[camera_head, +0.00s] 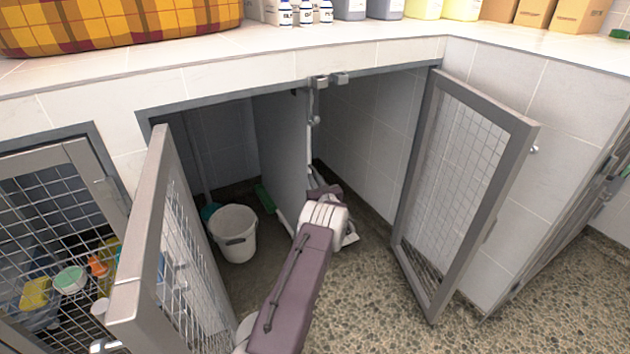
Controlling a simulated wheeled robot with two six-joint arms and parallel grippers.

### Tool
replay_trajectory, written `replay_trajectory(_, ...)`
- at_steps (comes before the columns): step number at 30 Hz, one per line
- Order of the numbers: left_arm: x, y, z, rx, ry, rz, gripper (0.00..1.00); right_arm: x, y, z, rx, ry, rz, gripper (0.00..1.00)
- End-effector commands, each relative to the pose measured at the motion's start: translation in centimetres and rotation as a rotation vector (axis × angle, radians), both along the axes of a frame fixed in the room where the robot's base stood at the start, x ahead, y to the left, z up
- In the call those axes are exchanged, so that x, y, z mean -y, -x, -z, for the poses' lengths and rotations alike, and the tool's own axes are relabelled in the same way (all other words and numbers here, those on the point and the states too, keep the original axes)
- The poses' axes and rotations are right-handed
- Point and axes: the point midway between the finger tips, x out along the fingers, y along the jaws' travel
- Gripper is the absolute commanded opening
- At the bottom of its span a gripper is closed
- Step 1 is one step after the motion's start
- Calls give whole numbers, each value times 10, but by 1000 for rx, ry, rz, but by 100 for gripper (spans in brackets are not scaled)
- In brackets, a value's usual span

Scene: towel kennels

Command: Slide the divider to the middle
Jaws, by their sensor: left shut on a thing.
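The divider (281,140) is a grey upright panel inside the double kennel, between its two open mesh doors. Its front edge stands roughly midway along the opening, below the latch fittings (322,82) on the top frame. My left gripper (317,180) reaches into the kennel from below and is shut on the divider's front edge, low down. My own wrist partly hides the fingers and the lower part of the divider. My right gripper is not in view.
A white bucket (234,232) and a green-headed brush (265,198) stand left of the divider. The left mesh door (155,215) and right mesh door (463,180) swing outward. The kennel floor right of the divider looks mostly clear. A checked cushion (120,22) lies on the counter.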

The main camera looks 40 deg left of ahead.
Motion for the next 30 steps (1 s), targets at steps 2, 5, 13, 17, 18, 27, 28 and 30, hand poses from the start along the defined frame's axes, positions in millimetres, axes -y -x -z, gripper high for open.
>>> replay_trajectory(2,-2,4,4,-6,5,-9,20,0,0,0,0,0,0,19)
replay_trajectory(5,-2,3,4,-5,4,-8,33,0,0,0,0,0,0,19)
replay_trajectory(13,0,3,2,-4,2,-6,33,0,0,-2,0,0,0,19)
replay_trajectory(17,16,13,-3,-9,4,-4,33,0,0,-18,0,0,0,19)
replay_trajectory(18,25,18,-3,-9,3,-3,33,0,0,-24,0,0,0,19)
replay_trajectory(27,69,50,0,-6,3,-6,33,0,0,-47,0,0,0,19)
replay_trajectory(28,71,52,1,-6,3,-7,33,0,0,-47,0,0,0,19)
replay_trajectory(30,73,54,2,-6,3,-8,33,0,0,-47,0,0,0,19)
